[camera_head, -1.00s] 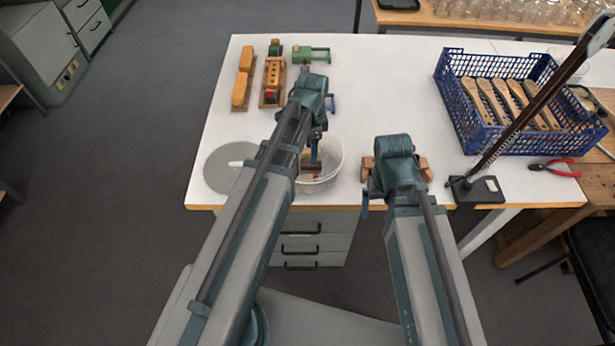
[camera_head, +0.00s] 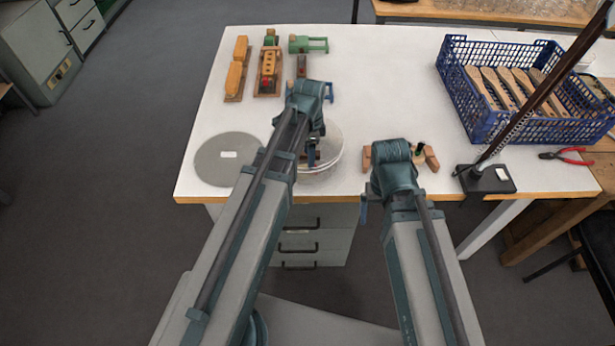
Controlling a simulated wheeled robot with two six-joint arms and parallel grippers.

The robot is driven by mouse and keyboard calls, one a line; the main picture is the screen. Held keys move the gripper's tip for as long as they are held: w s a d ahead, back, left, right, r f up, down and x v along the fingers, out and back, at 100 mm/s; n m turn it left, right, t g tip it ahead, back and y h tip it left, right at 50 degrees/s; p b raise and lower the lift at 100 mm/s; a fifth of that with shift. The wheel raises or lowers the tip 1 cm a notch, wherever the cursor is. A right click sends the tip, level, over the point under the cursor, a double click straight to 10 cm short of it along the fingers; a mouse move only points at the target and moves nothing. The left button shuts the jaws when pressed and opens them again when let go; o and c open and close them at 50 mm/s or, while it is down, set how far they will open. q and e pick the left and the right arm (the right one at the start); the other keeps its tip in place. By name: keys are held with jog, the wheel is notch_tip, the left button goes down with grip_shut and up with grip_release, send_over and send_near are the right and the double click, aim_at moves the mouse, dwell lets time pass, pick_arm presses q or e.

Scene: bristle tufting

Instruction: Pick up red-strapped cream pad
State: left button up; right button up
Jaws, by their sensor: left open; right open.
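I cannot make out a red-strapped cream pad for certain. A wooden block (camera_head: 269,72) with a small red part lies at the back left of the bench. My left gripper (camera_head: 316,125) is open, over a clear round tub (camera_head: 331,163) near the front edge; its arm hides part of the tub, and what lies inside is unclear. My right gripper (camera_head: 391,165) is open at the bench's front edge, in front of a wooden piece (camera_head: 430,158) that it partly hides.
A grey disc (camera_head: 212,166) with a small white piece lies at the front left. A blue crate (camera_head: 520,122) of wooden brush-like blocks, a black-based stand (camera_head: 488,180) and red pliers (camera_head: 566,155) are on the right. The bench (camera_head: 385,85) is clear in the middle.

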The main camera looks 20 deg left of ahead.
pick_arm(q)
jog(key=shift+f, duration=0.1)
notch_tip(320, 180, down, 5)
jog(key=b, duration=0.5)
jog(key=shift+d+f, duration=0.1)
jog(key=shift+f, duration=0.05)
grip_shut()
